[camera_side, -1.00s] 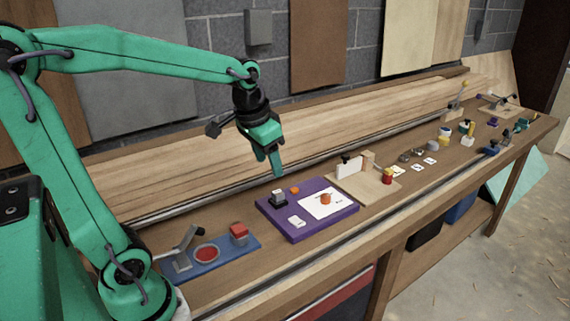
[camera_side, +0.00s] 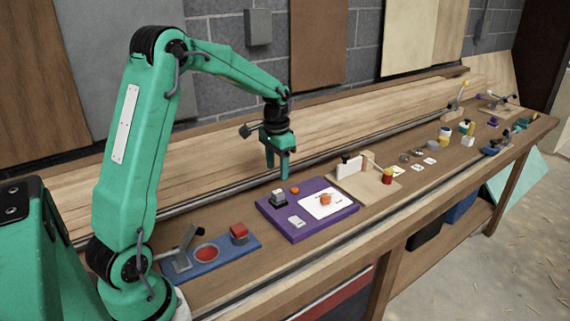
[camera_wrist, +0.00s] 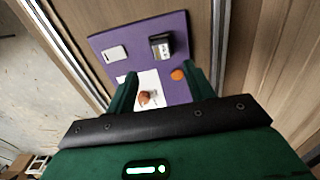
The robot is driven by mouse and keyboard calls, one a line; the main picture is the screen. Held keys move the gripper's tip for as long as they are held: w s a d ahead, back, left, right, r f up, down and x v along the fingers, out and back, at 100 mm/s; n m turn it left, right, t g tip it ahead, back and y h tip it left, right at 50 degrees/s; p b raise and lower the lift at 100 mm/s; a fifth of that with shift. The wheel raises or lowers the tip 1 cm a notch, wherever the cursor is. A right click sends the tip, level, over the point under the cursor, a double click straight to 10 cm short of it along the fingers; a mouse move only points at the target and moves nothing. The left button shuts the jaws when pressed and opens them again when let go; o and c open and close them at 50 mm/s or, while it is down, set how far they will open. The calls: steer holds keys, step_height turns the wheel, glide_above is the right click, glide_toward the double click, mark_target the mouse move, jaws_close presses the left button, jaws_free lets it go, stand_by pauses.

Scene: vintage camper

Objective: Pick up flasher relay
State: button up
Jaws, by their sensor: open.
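A silver-topped block on a black base (camera_side: 279,197), which looks like the flasher relay, stands on the purple board (camera_side: 265,219). In the wrist view the block (camera_wrist: 161,46) shows beyond my fingers, near the board's right edge. No label on it is readable. My gripper (camera_side: 277,176) is open and empty, pointing down above the back of the purple board. In the wrist view my gripper (camera_wrist: 160,72) has its two fingers spread apart, with an orange disc (camera_wrist: 177,74) beside the right one. The gripper does not touch the block.
The board also carries a white card (camera_side: 318,211) with an orange piece (camera_side: 325,198), and a small white block (camera_side: 297,221). A blue plate (camera_side: 215,259) with a red block (camera_side: 238,233) lies to the left. A wooden fixture (camera_side: 375,189) stands to the right.

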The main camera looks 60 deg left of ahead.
mark_target(278, 192)
steer(key=shift+w+a+f, duration=0.1)
steer(key=shift+a+f, duration=0.25)
steer(key=shift+f, duration=0.05)
steer(key=shift+f, duration=1.3)
steer(key=shift+d+f, duration=0.15)
steer(key=shift+f, duration=2.45)
steer(key=c, duration=1.1)
